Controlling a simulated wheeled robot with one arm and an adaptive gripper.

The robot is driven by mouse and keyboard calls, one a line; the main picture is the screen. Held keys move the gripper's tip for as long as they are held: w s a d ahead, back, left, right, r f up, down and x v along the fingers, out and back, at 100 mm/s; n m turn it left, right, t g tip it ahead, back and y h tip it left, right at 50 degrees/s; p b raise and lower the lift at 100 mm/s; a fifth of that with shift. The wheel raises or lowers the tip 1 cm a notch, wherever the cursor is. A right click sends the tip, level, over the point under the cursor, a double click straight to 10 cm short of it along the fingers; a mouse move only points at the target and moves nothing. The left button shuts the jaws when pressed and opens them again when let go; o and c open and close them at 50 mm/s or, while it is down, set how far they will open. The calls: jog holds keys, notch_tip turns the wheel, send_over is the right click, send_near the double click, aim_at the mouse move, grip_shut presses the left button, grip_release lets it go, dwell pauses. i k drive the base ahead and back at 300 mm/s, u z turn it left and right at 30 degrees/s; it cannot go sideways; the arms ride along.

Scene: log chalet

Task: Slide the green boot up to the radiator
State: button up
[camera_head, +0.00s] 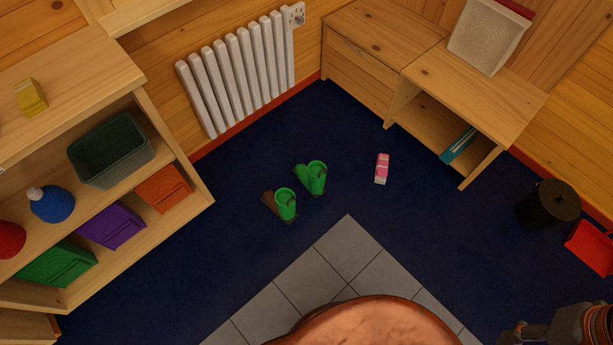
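The other boot (286,204) is nearer to me and has a green shaft and a brownish toe. The white ribbed radiator (240,68) is on the wooden wall behind them, with bare floor between. My gripper (521,332) shows only in part at the bottom right edge, far from the boots. It touches neither boot, and its fingers are too dark and cut off to read.
A pink-and-white carton (382,168) lies right of the boots. A shelf with bins (111,150) stands left, a low wooden cabinet (470,90) at the back right. A black bin (548,205) and red dustpan (592,247) are at right. A brown rounded shape (370,322) fills the bottom middle.

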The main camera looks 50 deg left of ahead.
aim_at(312, 178)
jog(key=u, duration=0.8)
jog(key=i, duration=0.35)
jog(key=u, duration=1.2)
